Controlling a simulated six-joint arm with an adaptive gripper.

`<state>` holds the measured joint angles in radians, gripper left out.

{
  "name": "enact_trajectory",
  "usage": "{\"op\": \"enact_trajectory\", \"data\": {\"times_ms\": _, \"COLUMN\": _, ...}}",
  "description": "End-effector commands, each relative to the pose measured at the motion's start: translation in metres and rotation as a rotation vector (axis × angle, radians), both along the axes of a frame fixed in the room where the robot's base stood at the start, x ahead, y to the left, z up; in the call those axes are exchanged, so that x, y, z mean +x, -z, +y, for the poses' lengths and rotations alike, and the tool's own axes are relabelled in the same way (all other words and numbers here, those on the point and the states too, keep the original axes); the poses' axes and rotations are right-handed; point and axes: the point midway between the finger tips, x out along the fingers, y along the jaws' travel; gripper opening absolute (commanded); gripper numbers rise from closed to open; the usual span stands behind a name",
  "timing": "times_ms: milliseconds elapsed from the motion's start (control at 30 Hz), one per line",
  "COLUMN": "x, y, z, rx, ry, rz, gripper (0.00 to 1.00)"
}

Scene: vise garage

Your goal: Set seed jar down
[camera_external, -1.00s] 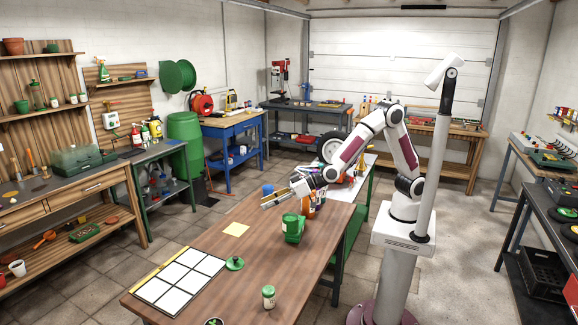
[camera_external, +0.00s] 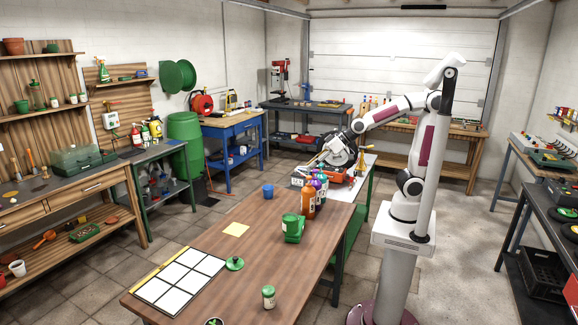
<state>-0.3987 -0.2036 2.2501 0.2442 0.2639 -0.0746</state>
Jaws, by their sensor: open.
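A small jar with a green lid (camera_external: 268,297), which looks like the seed jar, stands upright on the front part of the brown wooden table (camera_external: 205,291). My gripper (camera_external: 318,160) is far from it, raised near the white bench behind the table's far end. It is open, and I see nothing held in it, though it is small in view. The gripper is apart from the jar and from the table's other objects.
A white-panelled board (camera_external: 181,275), a green knobbed disc (camera_external: 235,264), a yellow note (camera_external: 236,229) and a green object (camera_external: 293,229) are on the table. A blue cup (camera_external: 268,192) and bottles (camera_external: 309,202) stand at its far end. The table's middle is largely clear.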

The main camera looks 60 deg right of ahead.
Motion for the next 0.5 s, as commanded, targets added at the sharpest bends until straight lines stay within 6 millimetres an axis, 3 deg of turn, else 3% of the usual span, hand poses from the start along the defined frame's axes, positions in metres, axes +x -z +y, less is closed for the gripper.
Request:
{"op": "enact_trajectory", "data": {"times_ms": 100, "x": -0.022, "y": -0.002, "z": -0.034, "rx": -0.027, "ry": 0.032, "rz": 0.032, "gripper": 0.47}}
{"op": "enact_trajectory", "data": {"times_ms": 500, "x": -0.108, "y": 0.011, "z": -0.130, "rx": -0.125, "ry": 0.156, "rz": 0.162, "gripper": 0.47}}
